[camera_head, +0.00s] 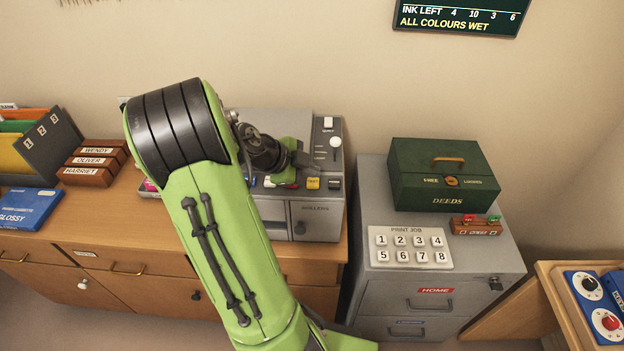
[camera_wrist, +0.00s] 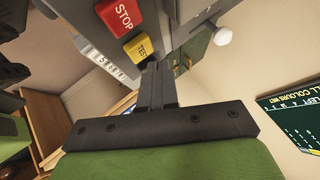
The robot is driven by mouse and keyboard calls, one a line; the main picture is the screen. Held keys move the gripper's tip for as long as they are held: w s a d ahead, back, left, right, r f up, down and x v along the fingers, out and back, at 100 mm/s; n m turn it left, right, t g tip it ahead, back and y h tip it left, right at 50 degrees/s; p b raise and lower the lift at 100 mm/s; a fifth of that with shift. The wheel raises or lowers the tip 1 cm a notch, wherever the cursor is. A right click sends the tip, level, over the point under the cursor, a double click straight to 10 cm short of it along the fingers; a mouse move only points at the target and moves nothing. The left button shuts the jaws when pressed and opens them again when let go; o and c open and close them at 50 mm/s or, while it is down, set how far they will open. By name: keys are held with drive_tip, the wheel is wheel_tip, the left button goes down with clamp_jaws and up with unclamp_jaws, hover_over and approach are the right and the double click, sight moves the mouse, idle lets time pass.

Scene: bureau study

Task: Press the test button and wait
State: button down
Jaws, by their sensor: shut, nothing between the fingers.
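The yellow TEST button (camera_head: 313,183) is on the front of the grey machine (camera_head: 325,218), beneath my gripper in the head view. In the wrist view the TEST button (camera_wrist: 138,47) is beside the red STOP button (camera_wrist: 121,16). My gripper (camera_head: 309,161) is shut and empty. Its closed fingers (camera_wrist: 156,68) point at the machine's panel, with their tips very close to the TEST button's edge. I cannot tell whether they touch it. The wall display (camera_head: 462,17) reads "INK LEFT 4 10 3 6" and "ALL COLOURS WET".
A white slider knob (camera_head: 335,142) stands on the machine's right panel. To the right, a grey cabinet (camera_head: 377,299) bears a green DEEDS box (camera_head: 443,182) and a PRINT JOB number pad (camera_head: 410,248). Labelled wooden blocks (camera_head: 95,162) and a blue GLOSSY box (camera_head: 28,209) are at left.

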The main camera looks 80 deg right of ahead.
sight(310, 183)
wheel_tip(310, 183, up, 6)
drive_tip(key=p, duration=0.2)
drive_tip(key=shift+p, duration=0.4)
idle(0.6)
